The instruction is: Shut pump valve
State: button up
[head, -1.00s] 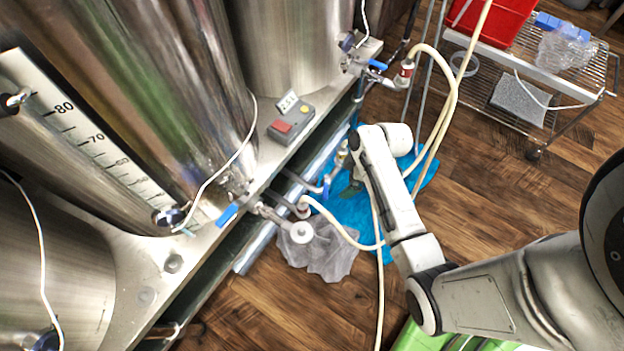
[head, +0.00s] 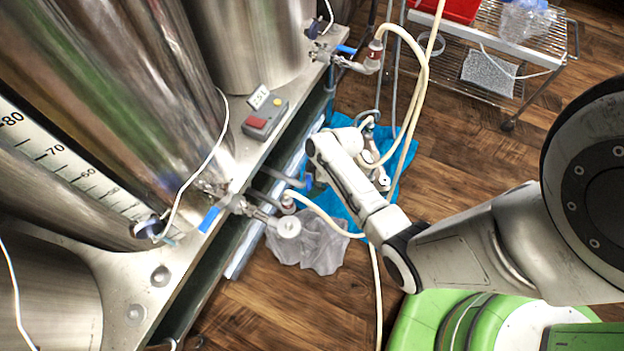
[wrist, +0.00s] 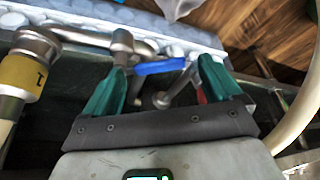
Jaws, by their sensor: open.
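In the wrist view a valve with a blue lever handle (wrist: 160,67) shows between the fingertips of my gripper (wrist: 162,64). The green fingers are apart, one on each side of the lever. I cannot tell whether they touch it. Metal pipe fittings (wrist: 122,45) lie around the valve, and the lever runs roughly across the picture. In the head view a small blue handle (head: 308,182) shows low beside the bench, left of my forearm; my gripper is hidden behind the arm there.
A yellow-banded hose fitting (wrist: 20,75) stands left of my gripper, and a pale hose (wrist: 298,110) curves past on the right. Other blue-handled valves sit on the tanks (head: 210,218). A wire cart (head: 490,70) stands at the back right. Wooden floor (head: 460,160) is open between.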

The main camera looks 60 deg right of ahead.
jog(key=shift+f, duration=0.1)
jog(key=c, duration=1.5)
